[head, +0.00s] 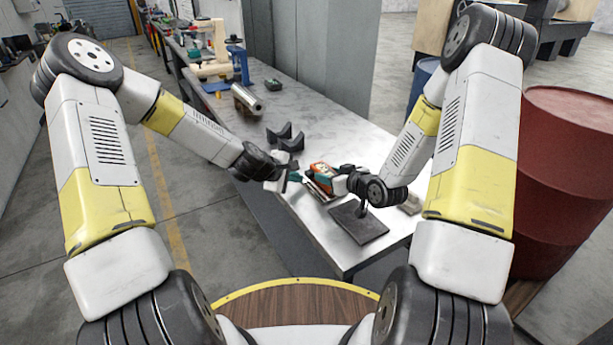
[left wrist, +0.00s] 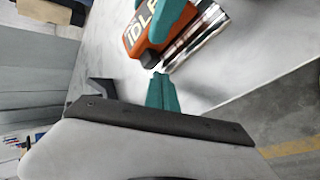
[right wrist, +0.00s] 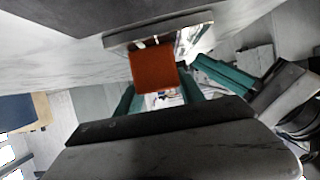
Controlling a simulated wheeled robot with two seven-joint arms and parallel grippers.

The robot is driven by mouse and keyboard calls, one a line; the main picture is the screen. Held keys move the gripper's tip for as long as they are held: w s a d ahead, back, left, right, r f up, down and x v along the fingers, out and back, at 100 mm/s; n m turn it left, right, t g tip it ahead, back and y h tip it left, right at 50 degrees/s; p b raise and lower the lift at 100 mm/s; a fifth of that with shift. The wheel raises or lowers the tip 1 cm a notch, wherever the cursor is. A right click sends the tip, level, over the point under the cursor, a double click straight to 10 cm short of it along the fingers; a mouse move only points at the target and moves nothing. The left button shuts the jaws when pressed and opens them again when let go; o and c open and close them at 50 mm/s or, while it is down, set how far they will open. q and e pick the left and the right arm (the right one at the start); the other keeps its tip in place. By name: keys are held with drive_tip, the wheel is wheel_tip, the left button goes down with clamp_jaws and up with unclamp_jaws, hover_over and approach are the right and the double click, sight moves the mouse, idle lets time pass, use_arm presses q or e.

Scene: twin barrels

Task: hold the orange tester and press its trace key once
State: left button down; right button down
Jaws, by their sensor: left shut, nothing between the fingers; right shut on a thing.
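The orange tester (head: 321,167) is above the near part of the metal bench. My right gripper (head: 327,174) is shut on it. In the left wrist view the tester (left wrist: 137,38) shows white lettering and a dark end, partly hidden by a teal finger. In the right wrist view its orange end (right wrist: 154,70) sits between my teal fingers. My left gripper (head: 295,177) is shut and empty, just left of the tester. Its teal fingertips (left wrist: 160,78) are close to the tester's dark end; I cannot tell whether they touch. The trace key cannot be made out.
A shiny metal piece (left wrist: 203,42) lies under the tester. A dark plate (head: 357,224) lies on the bench (head: 345,262) near the front. Dark V-shaped blocks (head: 286,138) and a metal cylinder (head: 246,98) stand farther back. A red barrel (head: 560,170) is at the right.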

use_arm(q)
drive_tip(key=shift+w+d, duration=0.1)
drive_tip(key=shift+d, duration=0.1)
drive_tip(key=shift+w+d, duration=0.25)
drive_tip(key=shift+d, duration=0.35)
idle(0.9)
drive_tip(key=shift+a, duration=0.1)
drive_tip(key=shift+s+a, duration=0.5)
drive_tip(key=shift+a, duration=0.35)
drive_tip(key=s+a, duration=0.1)
drive_tip(key=a, duration=0.1)
drive_tip(key=s+a, duration=0.1)
drive_tip(key=a, duration=0.1)
drive_tip(key=shift+s+a, duration=0.2)
idle(0.5)
